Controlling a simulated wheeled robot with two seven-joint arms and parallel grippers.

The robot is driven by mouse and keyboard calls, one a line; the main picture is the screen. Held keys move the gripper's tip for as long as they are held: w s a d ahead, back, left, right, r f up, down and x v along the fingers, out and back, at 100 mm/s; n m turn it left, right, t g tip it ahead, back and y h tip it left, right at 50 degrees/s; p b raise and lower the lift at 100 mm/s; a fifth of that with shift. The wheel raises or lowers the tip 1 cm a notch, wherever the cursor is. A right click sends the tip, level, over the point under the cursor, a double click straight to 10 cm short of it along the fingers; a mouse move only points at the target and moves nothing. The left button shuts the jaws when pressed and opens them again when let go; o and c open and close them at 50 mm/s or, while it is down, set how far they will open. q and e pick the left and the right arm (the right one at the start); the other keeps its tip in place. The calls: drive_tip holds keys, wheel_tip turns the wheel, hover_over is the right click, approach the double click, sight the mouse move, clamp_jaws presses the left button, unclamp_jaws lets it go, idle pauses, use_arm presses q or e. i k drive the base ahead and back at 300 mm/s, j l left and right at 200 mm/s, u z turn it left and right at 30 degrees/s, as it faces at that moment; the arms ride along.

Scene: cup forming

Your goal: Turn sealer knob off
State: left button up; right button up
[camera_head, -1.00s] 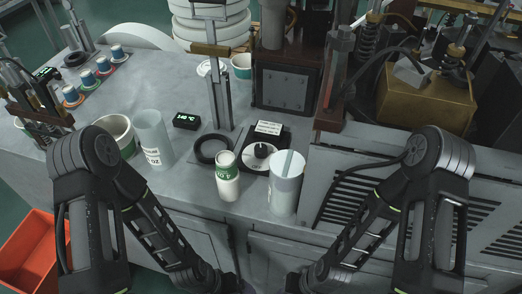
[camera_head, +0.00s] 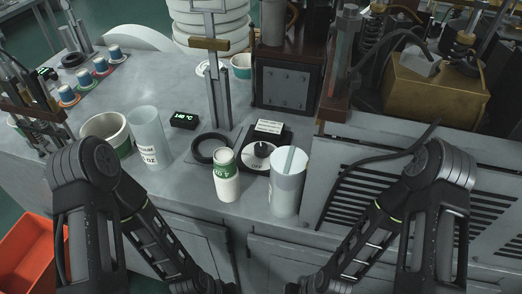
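The sealer knob (camera_head: 261,149) is a small black knob on a round pale dial plate, on a black base near the middle of the grey worktop. A white label card (camera_head: 269,127) stands just behind it. A white cup with a green band (camera_head: 226,176) stands in front and to the left of the knob. A tall translucent cylinder (camera_head: 287,185) stands in front and to the right. Both of my arms reach down to the bottom edge, well in front of the knob. My grippers are below the frame, and nothing touches the knob.
A black ring (camera_head: 211,149) lies left of the knob below a metal post (camera_head: 219,95). A small display (camera_head: 185,120) glows green. A clear cylinder (camera_head: 148,138) and a wide cup (camera_head: 107,132) stand at left. A vented grey panel (camera_head: 365,190) is at right.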

sight(260, 148)
drive_tip(key=k, duration=0.65)
drive_tip(key=z, duration=1.85)
drive_tip(key=k+j, duration=0.1)
drive_tip(key=j, duration=0.45)
drive_tip(key=k+j, duration=0.1)
drive_tip(key=j, duration=0.45)
drive_tip(key=k+j, duration=0.1)
drive_tip(key=j, duration=0.4)
drive_tip(key=k+l, duration=0.1)
drive_tip(key=k, duration=0.15)
drive_tip(key=i+j, duration=0.15)
